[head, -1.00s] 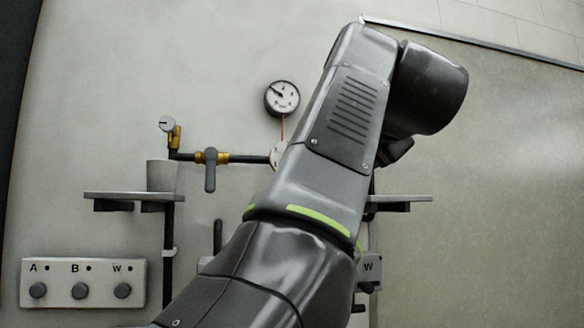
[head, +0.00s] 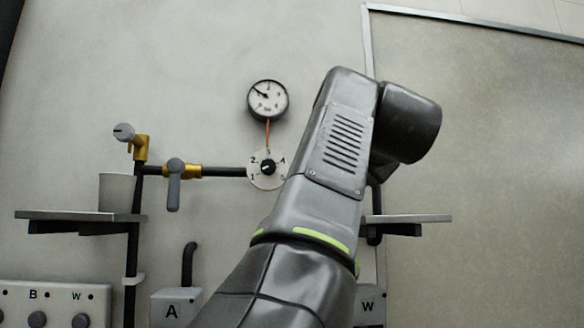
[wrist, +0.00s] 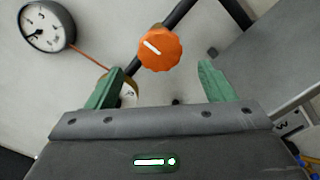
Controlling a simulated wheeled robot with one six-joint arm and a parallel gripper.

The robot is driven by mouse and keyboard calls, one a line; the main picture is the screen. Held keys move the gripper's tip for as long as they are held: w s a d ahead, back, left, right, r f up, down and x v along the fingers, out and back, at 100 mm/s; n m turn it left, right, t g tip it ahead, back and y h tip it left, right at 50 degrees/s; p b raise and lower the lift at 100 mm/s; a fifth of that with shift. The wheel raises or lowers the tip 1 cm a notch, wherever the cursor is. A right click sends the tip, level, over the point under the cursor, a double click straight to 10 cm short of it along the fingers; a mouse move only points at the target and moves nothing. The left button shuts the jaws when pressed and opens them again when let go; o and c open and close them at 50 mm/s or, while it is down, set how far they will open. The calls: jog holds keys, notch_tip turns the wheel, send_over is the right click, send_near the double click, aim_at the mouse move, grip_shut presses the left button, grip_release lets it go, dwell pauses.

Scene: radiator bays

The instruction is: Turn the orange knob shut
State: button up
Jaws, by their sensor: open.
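The orange knob (wrist: 160,48) shows in the wrist view, ribbed at its rim, with a white line on its face. It sits on a dark pipe (wrist: 181,14) against the wall. My gripper (wrist: 160,78) is open, with its two green fingers apart and nothing between them. The knob lies beyond the fingertips, roughly centred between them. In the head view my arm hides the orange knob and my gripper.
A pressure gauge (head: 267,100) hangs above a numbered dial (head: 266,168). A grey-handled valve (head: 175,182) and a shelf with a cup (head: 116,192) are at left. Another shelf (head: 411,218) is at right. Labelled boxes (head: 174,307) sit below.

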jog(key=w+p, duration=0.3)
jog(key=w, duration=0.6)
jog(key=shift+w+a, duration=0.15)
jog(key=shift+w, duration=0.25)
jog(key=c, duration=1)
